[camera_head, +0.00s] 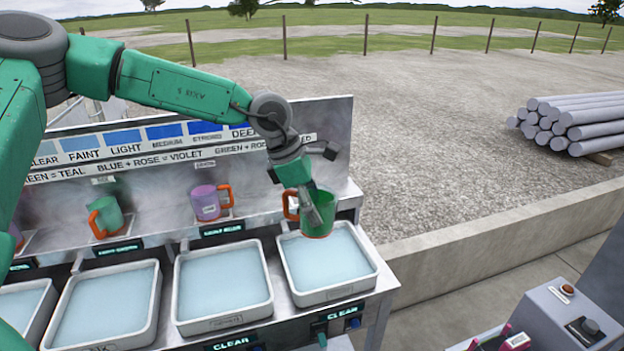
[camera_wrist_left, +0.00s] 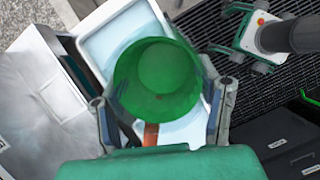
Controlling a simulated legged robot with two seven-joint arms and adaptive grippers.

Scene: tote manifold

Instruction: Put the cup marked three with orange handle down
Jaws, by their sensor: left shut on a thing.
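A green cup (camera_head: 319,216) with an orange handle (camera_head: 291,206) is held by my left gripper (camera_head: 312,207) over the rightmost tray (camera_head: 365,285). My left gripper is shut on the cup, with a grey finger across its side. The wrist view shows the green cup (camera_wrist_left: 158,75) from its open top, between the fingers of my left gripper (camera_wrist_left: 165,115). Part of the orange handle (camera_wrist_left: 150,134) shows below it. The tray (camera_wrist_left: 92,48) with pale liquid lies under the cup. No number is readable on the cup. The gap between cup and tray is hard to judge.
Several liquid-filled trays (camera_head: 270,305) stand in a row to the left. A teal cup (camera_head: 107,217) and a purple cup (camera_head: 207,203), both with orange handles, are at the shelf behind. A labelled back panel (camera_head: 340,130) rises behind them. A control box (camera_head: 540,315) is at lower right.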

